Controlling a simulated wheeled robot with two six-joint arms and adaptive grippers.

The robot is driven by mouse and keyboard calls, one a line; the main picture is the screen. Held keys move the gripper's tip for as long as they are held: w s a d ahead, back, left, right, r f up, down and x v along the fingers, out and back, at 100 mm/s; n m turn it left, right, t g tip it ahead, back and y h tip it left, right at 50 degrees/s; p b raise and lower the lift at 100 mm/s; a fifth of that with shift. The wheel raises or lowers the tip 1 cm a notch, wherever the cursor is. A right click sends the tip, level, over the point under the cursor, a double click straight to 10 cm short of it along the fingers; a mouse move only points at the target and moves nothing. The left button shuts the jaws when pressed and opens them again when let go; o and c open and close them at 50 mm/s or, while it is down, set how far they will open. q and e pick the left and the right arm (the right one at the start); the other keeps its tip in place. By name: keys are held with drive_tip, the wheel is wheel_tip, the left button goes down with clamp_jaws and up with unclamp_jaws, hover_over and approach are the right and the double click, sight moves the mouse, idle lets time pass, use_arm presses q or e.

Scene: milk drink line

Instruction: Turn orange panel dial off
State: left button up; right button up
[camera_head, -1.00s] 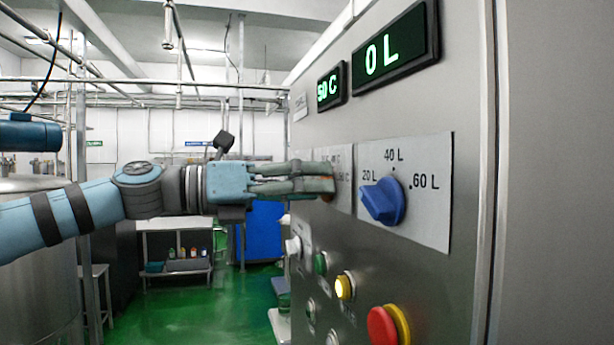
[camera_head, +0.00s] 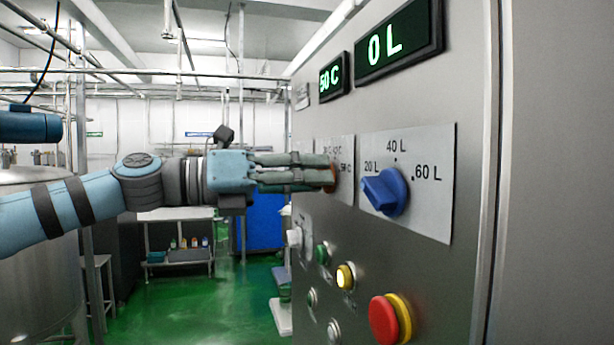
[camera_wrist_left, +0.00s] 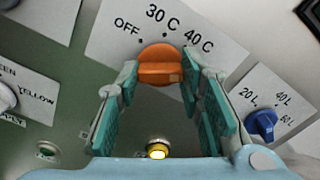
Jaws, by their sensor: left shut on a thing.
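The orange dial (camera_wrist_left: 160,66) sits on a white label plate marked OFF, 30 C and 40 C in the left wrist view. Its raised grip bar lies about level across that picture; which mark it points to I cannot tell. My left gripper (camera_head: 325,173) reaches the panel from the left in the head view. Its fingertips (camera_wrist_left: 160,78) are closed on the sides of the orange dial, mostly hiding it in the head view. The display (camera_head: 332,79) above reads 50 C. My right gripper is in neither view.
A blue dial (camera_head: 386,191) marked 20 L, 40 L and 60 L sits just right of the orange one. Below are a lit yellow button (camera_head: 345,276), a green button (camera_head: 321,253) and a red stop button (camera_head: 384,319). The green floor (camera_head: 190,295) at left looks clear.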

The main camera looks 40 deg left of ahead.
use_arm(q)
drive_tip(key=n, duration=2.5)
drive_tip(key=shift+n+b, duration=0.3)
drive_tip(key=o, duration=1.2)
drive_tip(key=shift+c, duration=0.2)
drive_tip(key=v, duration=0.7)
drive_tip(key=shift+s, duration=0.2)
